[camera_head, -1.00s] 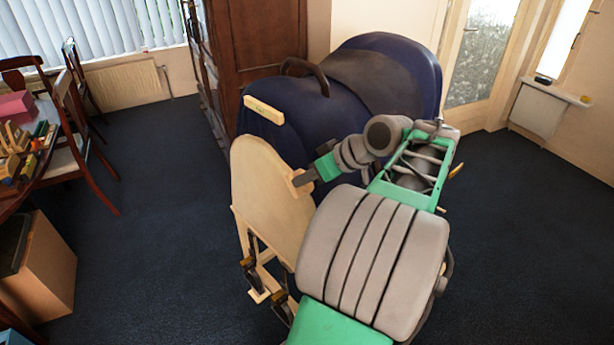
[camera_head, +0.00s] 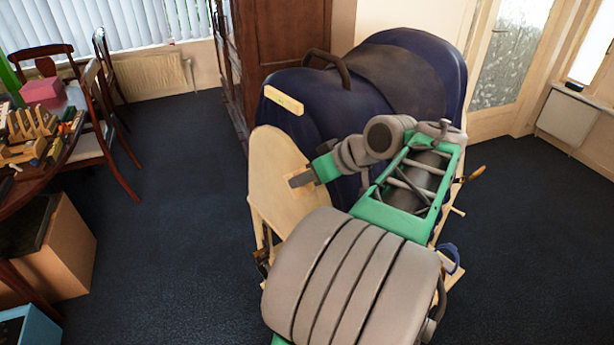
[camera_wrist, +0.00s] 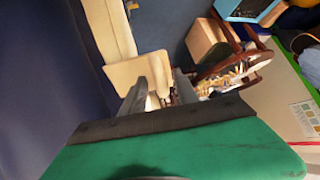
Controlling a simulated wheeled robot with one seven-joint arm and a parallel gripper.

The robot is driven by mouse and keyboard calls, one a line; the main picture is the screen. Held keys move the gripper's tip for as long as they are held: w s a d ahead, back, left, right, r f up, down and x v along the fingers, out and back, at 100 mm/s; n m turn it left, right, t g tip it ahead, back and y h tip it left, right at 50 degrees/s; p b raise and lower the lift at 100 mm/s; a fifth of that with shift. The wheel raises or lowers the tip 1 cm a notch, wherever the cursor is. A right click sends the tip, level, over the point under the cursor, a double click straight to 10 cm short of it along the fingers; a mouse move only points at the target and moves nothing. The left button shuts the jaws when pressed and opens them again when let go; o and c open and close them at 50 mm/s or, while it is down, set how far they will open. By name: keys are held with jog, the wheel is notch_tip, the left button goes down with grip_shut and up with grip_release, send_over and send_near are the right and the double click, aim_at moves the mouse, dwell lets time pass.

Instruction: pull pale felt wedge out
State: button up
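My gripper (camera_head: 300,180) is at the pale, rounded end board (camera_head: 280,178) of the saddle stand in the head view. In the wrist view my gripper's two grey fingers (camera_wrist: 163,88) stand apart, with a pale piece (camera_wrist: 158,82) showing between them. It may be the felt wedge or part of the stand behind; I cannot tell, nor whether the fingers touch it. I cannot make out a wedge for certain.
My arm hides much of the stand. A wooden cabinet (camera_head: 280,35) stands behind the saddle. At the left are a table with wooden pieces (camera_head: 35,135), chairs and a brown box (camera_head: 65,255). The dark carpet (camera_head: 175,220) between is clear.

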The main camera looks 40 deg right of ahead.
jog(key=p+v, duration=0.1)
jog(key=v, duration=0.6)
jog(key=shift+s+r, duration=0.25)
jog(key=shift+s, duration=0.05)
